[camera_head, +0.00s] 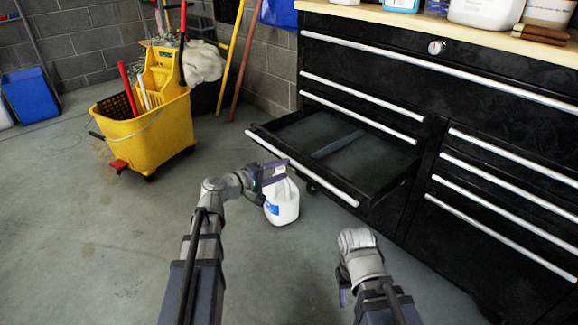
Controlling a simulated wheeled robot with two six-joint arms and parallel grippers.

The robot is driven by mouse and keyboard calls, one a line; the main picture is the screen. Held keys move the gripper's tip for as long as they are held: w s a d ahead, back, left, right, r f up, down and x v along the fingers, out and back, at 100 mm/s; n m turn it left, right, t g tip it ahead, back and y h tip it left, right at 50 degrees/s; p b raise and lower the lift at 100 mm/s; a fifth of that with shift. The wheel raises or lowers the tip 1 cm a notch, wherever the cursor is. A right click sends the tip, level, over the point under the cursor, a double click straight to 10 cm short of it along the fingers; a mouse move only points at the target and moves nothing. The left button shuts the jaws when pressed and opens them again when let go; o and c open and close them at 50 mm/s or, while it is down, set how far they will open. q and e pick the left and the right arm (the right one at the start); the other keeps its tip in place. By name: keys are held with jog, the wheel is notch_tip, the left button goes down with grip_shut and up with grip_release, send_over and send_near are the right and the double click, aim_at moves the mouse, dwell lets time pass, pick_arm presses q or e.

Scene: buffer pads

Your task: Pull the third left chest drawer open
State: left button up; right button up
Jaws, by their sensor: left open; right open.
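The black tool chest (450,105) stands at the right with silver bar handles. In its left column, the third drawer (365,150), below two shut drawers, is pulled far out. Its inside shows, empty apart from a grey divider. Its silver front handle (325,180) faces left toward the room. My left gripper (284,171) is open beside the drawer front near the middle of that handle; I cannot tell whether it touches. My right gripper (343,295) is low in front of the chest, apart from the drawer, with its fingers mostly hidden by its own wrist.
A white jug (284,208) with a blue label stands on the floor, partly behind my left gripper. A yellow mop bucket (150,125) is at the back left, and a blue bin (30,95) at the far left. Bottles stand on the chest's wooden top (470,38). The left floor is clear.

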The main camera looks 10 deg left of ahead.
pick_arm(q)
jog(key=shift+v, duration=1.7)
jog(key=s+d+f+m+g+y+p, duration=0.1)
jog(key=s+d+f+m+g+p, duration=0.15)
jog(key=s+d+m+g, duration=0.4)
jog(key=s+d+f+m+g+p, duration=0.2)
jog(key=s+d+p, duration=0.15)
jog(key=d, duration=0.55)
jog(key=s+m+g+y+p, duration=0.6)
jog(key=s+y, duration=0.3)
jog(key=s, duration=0.4)
notch_tip(320, 180, up, 37)
jog(key=t+p, duration=0.1)
jog(key=p, duration=3.7)
jog(key=shift+s+a+p, duration=0.2)
jog(key=shift+a+p, duration=0.1)
jog(key=shift+p, duration=0.05)
jog(key=shift+t, duration=0.25)
